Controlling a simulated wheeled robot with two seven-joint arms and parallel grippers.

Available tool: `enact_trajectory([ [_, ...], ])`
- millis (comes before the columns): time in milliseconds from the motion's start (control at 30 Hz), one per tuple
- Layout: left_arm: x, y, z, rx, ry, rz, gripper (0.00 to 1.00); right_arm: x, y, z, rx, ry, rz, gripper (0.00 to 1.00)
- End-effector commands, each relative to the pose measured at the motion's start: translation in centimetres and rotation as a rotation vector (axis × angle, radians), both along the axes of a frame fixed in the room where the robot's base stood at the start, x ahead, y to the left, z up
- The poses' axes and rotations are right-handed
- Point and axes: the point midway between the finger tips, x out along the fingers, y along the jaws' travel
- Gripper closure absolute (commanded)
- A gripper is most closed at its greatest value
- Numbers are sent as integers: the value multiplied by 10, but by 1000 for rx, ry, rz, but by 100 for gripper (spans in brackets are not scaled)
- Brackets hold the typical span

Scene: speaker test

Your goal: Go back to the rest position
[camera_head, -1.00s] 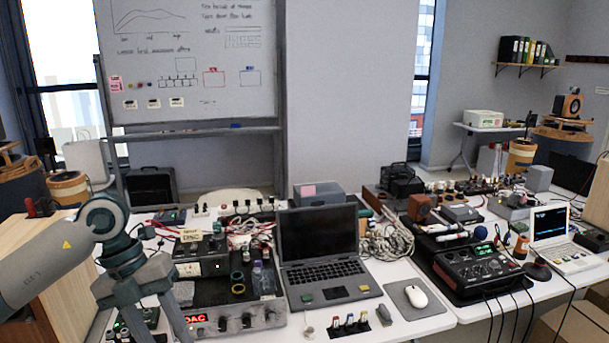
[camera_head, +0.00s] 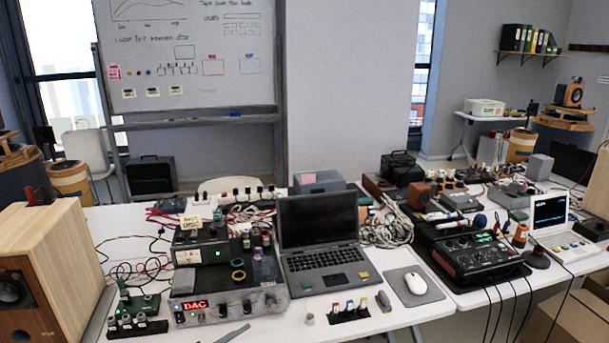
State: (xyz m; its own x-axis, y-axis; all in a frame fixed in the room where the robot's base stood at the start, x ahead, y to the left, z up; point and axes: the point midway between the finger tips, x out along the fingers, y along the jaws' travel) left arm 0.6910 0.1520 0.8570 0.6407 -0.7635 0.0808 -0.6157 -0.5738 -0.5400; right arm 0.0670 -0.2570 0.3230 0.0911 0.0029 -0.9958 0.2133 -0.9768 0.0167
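Neither of my grippers shows in the head view now, and no arm of mine can be made out for sure. A thin grey piece (camera_head: 232,335) shows at the bottom edge in front of the DAC box; I cannot tell what it is. The worktable (camera_head: 385,328) carries the silver DAC box (camera_head: 225,307) with a red lit display. An open laptop (camera_head: 325,262) stands beside it, with a white mouse (camera_head: 415,284) on a grey pad to its right.
A wooden speaker (camera_head: 60,260) stands at the left. A small green board (camera_head: 138,305) with wires lies next to it. A black mixer-like unit (camera_head: 470,265) and a small white laptop (camera_head: 560,235) fill the right. A whiteboard (camera_head: 190,85) stands behind the table.

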Motion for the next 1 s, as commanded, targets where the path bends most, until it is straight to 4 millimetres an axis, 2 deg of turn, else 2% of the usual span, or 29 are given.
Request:
enact_trajectory([
  [33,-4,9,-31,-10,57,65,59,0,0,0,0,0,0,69],
  [167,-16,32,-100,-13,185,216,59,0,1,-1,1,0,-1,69],
  [267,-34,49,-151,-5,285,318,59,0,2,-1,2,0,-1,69],
  [400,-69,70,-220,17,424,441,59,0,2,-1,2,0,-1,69],
  [467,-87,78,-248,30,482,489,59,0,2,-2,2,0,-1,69],
  [600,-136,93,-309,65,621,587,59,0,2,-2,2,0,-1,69],
  [767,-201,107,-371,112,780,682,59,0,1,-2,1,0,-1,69],
  [1000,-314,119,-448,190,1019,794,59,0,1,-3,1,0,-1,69],
])
